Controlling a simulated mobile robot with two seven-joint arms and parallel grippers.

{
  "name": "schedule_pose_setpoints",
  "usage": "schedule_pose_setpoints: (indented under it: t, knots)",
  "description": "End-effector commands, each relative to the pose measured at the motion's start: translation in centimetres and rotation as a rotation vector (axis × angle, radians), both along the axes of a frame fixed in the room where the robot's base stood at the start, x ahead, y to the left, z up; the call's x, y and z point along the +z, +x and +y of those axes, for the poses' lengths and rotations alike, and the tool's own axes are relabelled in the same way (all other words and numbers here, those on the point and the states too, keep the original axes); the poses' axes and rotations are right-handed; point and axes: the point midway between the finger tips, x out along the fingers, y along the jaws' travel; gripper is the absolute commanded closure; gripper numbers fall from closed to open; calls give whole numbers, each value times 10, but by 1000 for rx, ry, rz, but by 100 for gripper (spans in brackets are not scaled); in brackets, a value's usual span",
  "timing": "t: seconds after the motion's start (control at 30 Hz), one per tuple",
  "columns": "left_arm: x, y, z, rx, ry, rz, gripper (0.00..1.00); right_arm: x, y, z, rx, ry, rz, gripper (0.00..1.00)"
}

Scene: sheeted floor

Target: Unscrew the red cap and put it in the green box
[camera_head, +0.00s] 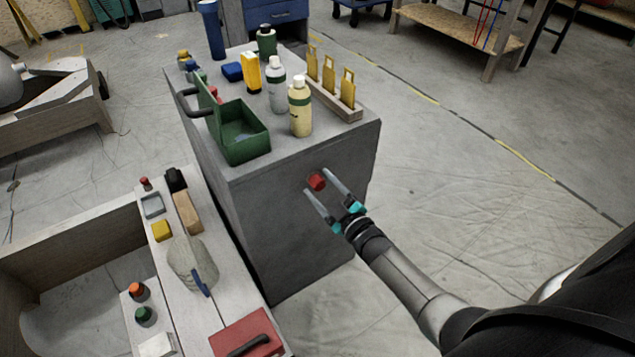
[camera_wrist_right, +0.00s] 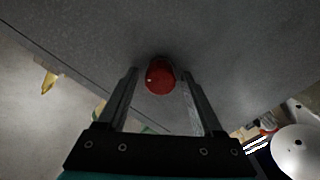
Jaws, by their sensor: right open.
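The red cap (camera_head: 317,182) is on the front face of the grey block, below its top edge. In the right wrist view the red cap (camera_wrist_right: 160,76) is just beyond the fingertips, centred between the two fingers. My right gripper (camera_head: 320,183) is open, with a finger to either side of the cap; I cannot tell whether either touches it. It also shows in the right wrist view (camera_wrist_right: 158,80). The green box (camera_head: 243,136) stands open on the left front of the block's top. My left gripper is not in view.
The grey block (camera_head: 290,215) also carries bottles (camera_head: 300,108), a wooden rack with yellow tags (camera_head: 347,88) and a blue cylinder (camera_head: 213,30). A white bench with tools (camera_head: 222,290) stands at lower left. The floor to the right (camera_head: 450,190) is clear.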

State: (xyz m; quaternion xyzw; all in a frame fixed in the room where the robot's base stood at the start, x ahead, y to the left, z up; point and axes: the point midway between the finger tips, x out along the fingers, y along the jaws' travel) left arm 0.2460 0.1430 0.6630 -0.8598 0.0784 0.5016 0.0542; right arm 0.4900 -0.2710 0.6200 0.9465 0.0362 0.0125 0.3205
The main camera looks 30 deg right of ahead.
Motion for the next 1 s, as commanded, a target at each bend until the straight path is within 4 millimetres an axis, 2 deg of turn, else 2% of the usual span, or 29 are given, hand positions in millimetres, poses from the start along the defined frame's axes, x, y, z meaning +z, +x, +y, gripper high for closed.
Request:
schedule_pose_setpoints:
  t: [0.23, 0.33, 1.0]
  knots:
    - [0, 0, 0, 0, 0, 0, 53, 0, 0, 0, 0, 10, 1, 32]
    - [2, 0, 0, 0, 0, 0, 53, 0, 0, 0, 2, 89, 8, 32]
    - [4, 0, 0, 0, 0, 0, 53, 0, 0, 0, 2, 1037, 81, 32]
